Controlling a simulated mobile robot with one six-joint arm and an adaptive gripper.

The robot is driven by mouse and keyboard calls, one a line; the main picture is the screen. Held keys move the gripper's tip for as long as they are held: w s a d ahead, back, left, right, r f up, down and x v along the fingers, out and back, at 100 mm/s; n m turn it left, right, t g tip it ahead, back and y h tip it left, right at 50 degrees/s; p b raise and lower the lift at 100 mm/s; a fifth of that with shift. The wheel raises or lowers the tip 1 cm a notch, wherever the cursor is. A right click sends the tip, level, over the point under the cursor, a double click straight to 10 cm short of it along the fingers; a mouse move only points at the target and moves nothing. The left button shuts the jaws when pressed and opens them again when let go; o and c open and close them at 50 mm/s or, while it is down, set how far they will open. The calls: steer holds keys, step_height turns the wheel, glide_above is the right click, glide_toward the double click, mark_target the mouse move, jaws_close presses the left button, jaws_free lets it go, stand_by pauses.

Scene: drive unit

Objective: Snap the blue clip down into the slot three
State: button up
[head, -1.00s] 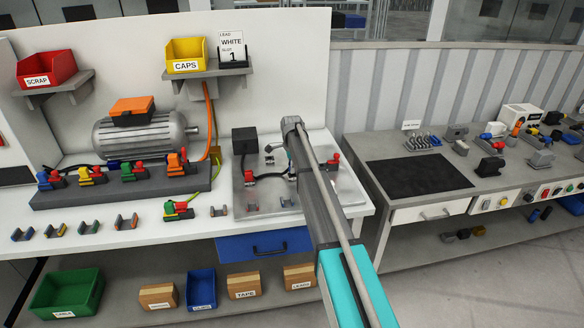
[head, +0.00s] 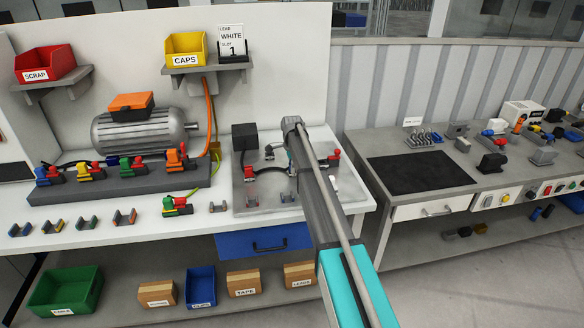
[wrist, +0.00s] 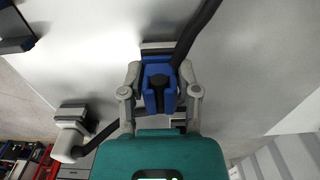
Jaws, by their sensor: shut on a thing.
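In the wrist view, the blue clip (wrist: 152,92) is between the two fingers of my gripper (wrist: 160,92), which is shut on it. A black cable (wrist: 188,45) runs up and to the right from the clip. A grey fixture (wrist: 155,46) shows just beyond the clip; I cannot tell whether the clip is seated in a slot.
A black box (head: 244,137) stands at the board's back left. A motor (head: 145,132) and a dark rack (head: 120,188) of coloured clips are to the left. Several small holders line the bench front. A second bench with a black mat (head: 418,173) is at the right.

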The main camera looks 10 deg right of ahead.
steer(key=shift+f, duration=0.1)
stand_by(0.4)
steer(key=o, duration=1.1)
steer(key=shift+r+p, duration=2.45)
steer(key=shift+r, duration=0.1)
steer(key=s+n, duration=0.6)
steer(key=s, duration=0.8)
steer(key=s+a+n, duration=0.1)
steer(key=s+n, duration=0.5)
steer(key=s, duration=0.9)
steer(key=s+a+n, duration=0.1)
steer(key=s+n, duration=0.5)
steer(key=s, duration=0.8)
steer(key=shift+s, duration=0.35)
